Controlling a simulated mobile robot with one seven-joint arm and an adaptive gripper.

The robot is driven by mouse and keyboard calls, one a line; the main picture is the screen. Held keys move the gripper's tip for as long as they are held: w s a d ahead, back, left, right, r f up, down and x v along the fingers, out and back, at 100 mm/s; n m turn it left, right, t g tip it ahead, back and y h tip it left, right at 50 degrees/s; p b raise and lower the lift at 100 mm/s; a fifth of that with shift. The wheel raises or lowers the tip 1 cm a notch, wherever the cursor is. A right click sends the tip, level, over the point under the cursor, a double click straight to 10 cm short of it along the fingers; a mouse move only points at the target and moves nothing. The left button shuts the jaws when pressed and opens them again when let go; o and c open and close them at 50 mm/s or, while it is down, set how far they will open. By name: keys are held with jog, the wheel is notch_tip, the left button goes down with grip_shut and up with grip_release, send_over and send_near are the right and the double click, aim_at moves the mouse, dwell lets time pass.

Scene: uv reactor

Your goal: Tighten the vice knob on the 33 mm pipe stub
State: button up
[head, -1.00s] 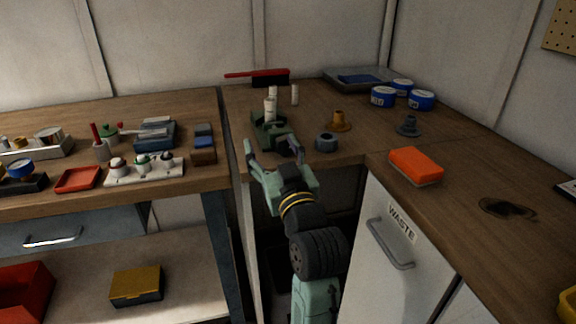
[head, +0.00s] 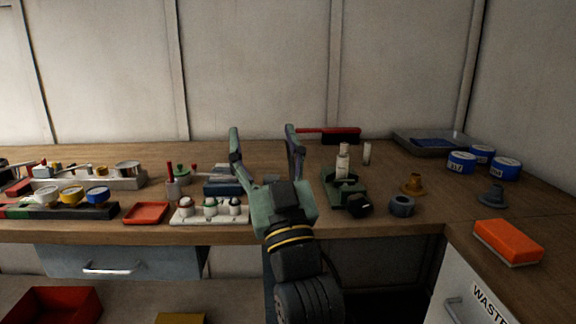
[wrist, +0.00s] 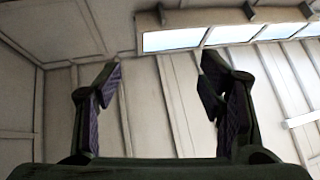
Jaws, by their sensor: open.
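The green vice (head: 338,188) stands on the wooden bench, right of centre in the head view. Its black knob (head: 360,204) faces the bench's front edge. A whitish pipe stub (head: 343,163) stands upright in the vice; whether the jaws press on it is too small to tell. My gripper (head: 264,142) is open and empty, left of the vice in the picture and apart from it, with its fingers pointing up. In the wrist view my gripper (wrist: 158,85) shows two spread fingers with only wall and ceiling windows beyond.
A second white stub (head: 367,153) stands behind the vice. A grey ring-shaped part (head: 402,205) sits close right of the knob, with a brass flanged part (head: 413,184) behind it. A white holder with several knobs (head: 208,215) lies left of my gripper. An orange sponge (head: 508,240) is front right.

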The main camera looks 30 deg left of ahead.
jog(key=shift+n+y, duration=0.3)
jog(key=shift+y, duration=0.6)
jog(key=s+r, duration=0.1)
jog(key=s+a+r, duration=0.1)
jog(key=s, duration=0.1)
jog(key=shift+s+a+r+b, duration=0.15)
jog(key=shift+r+b, duration=0.15)
jog(key=shift+c, duration=0.2)
